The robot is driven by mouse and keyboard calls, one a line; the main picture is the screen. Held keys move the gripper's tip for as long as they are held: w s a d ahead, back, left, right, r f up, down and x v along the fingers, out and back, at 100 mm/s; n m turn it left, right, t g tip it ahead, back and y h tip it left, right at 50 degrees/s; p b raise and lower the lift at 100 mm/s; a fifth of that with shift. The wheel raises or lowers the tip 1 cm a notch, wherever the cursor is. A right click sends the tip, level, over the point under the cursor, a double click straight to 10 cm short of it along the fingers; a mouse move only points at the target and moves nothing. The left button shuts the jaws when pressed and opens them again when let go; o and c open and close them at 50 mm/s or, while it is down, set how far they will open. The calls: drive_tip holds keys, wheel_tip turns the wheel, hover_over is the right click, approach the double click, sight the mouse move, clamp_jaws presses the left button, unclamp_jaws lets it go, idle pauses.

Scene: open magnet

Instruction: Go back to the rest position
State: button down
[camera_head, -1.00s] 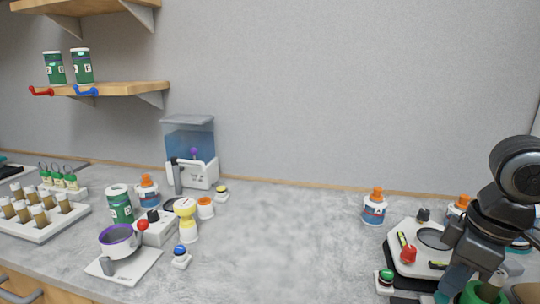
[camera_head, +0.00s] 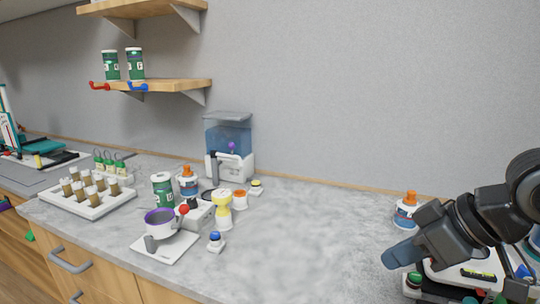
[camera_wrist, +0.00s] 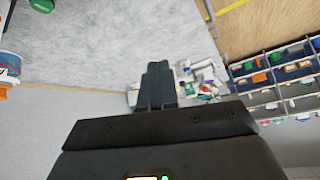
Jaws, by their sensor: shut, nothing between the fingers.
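My gripper (camera_head: 399,259) is at the right of the head view, above the counter, with its fingers pointing left and slightly down. It is shut and holds nothing. In the wrist view my gripper's fingers (camera_wrist: 157,70) show together at the centre, with no object between them. They are clear of the counter surface (camera_wrist: 110,45). Part of my arm covers the right side of the head view and hides some of the white device (camera_head: 470,275) behind and below it.
A white-and-orange bottle (camera_head: 406,210) stands close behind my gripper. A water tank (camera_head: 228,138), a yellow-and-white item (camera_head: 223,209) and a purple-rimmed pot (camera_head: 160,222) stand left of centre. A vial rack (camera_head: 88,195) is farther left. The middle of the counter is clear.

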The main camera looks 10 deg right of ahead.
drive_tip(key=w+a+r+m+t+y, duration=0.2)
drive_tip(key=w+a+r+m+t, duration=0.1)
drive_tip(key=a+r+t, duration=0.3)
drive_tip(key=w+a+r+m+t+y, duration=0.2)
drive_tip(key=a+r+t+y, duration=0.15)
drive_tip(key=a, duration=0.45)
drive_tip(key=s+d+f+m+t+h, duration=0.1)
drive_tip(key=s+f+m+h, duration=0.8)
drive_tip(key=s+f, duration=0.95)
drive_tip(key=s+d+f+n+g, duration=0.1)
drive_tip(key=s+d+n, duration=0.2)
drive_tip(key=s, duration=0.6)
drive_tip(key=s+d+f+n+h, duration=0.1)
drive_tip(key=s+d+n, duration=0.2)
drive_tip(key=s, duration=0.7)
drive_tip(key=shift+s+d+n+g, duration=0.2)
drive_tip(key=shift+n+g, duration=0.15)
drive_tip(key=shift+n, duration=0.65)
